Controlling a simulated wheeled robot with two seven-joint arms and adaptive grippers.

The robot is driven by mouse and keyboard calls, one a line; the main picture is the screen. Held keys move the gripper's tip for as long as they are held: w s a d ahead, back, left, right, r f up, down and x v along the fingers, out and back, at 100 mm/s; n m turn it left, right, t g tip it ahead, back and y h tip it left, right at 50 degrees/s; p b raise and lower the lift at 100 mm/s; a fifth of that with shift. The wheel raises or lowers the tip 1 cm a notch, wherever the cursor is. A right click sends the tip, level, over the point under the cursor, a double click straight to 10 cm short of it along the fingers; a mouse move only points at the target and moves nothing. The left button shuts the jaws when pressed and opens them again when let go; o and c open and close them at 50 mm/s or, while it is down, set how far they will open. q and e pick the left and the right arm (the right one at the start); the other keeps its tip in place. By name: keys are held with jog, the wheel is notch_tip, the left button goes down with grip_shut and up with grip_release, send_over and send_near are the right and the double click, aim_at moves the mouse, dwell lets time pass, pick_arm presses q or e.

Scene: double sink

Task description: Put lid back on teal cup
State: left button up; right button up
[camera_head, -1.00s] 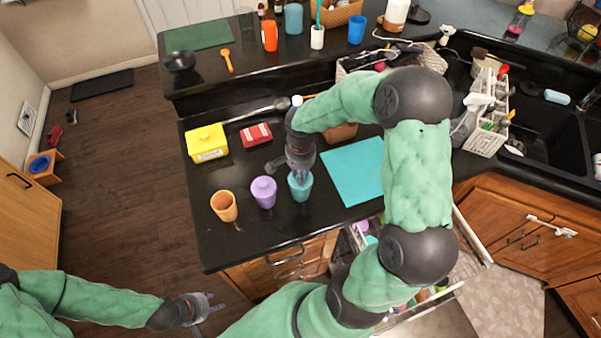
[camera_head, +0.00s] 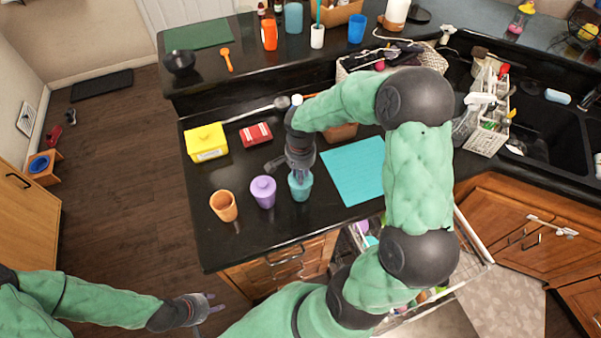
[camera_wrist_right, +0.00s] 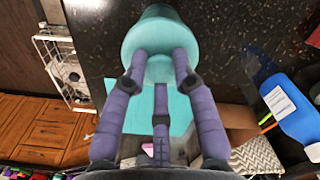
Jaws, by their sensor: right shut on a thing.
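The teal cup (camera_head: 300,191) stands upright on the black counter, right of the lidded purple cup. My right gripper (camera_head: 299,176) points down over its top. In the right wrist view, the fingers (camera_wrist_right: 160,70) are shut on a teal piece, which looks like the lid (camera_wrist_right: 159,70), against the top of the teal cup (camera_wrist_right: 152,30). The fingers hide much of the lid, so I cannot tell whether it is fully seated. My left gripper (camera_head: 212,304) is empty, with its fingers apart, over the floor at lower left.
The purple cup (camera_head: 263,192) and the open orange cup (camera_head: 224,206) stand close on the left. A yellow box (camera_head: 207,142) and a red box (camera_head: 256,133) lie behind. A teal mat (camera_head: 353,170) lies to the right. A drawer is open below the counter.

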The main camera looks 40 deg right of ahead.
dwell(0.4)
jog(key=o, duration=0.9)
jog(key=o, duration=0.5)
jog(key=shift+r, duration=0.15)
jog(key=shift+r+p, duration=2.05)
jog(key=shift+r, duration=1.35)
